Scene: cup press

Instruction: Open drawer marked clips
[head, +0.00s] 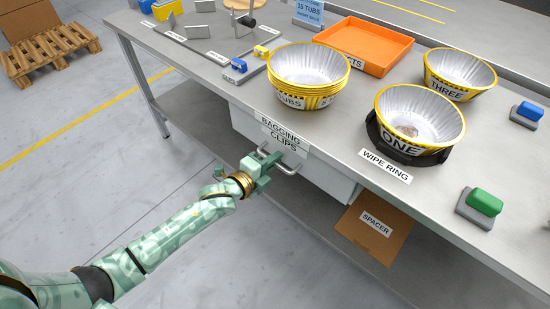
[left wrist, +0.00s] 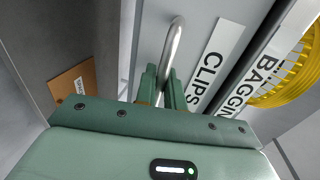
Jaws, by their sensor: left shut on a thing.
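The drawer (head: 325,178) hangs under the front edge of the workbench, with a CLIPS label (head: 284,141) at its top. The label also shows in the left wrist view (left wrist: 209,64). The drawer has a silver bar handle (left wrist: 175,42). My left gripper (head: 268,160) is at the drawer front, its fingers shut around the handle bar. In the left wrist view the two green fingers (left wrist: 163,84) stand on either side of the bar. I cannot tell whether the drawer is pulled out at all. My right gripper is not in view.
The workbench (head: 335,130) carries a stack of yellow-rimmed tubs (head: 308,98), tub ONE (head: 402,143) in a black ring, tub THREE (head: 450,90) and an orange tray (head: 365,44). A brown SPACER board (head: 372,238) sits below, right of the drawer. Floor in front is clear.

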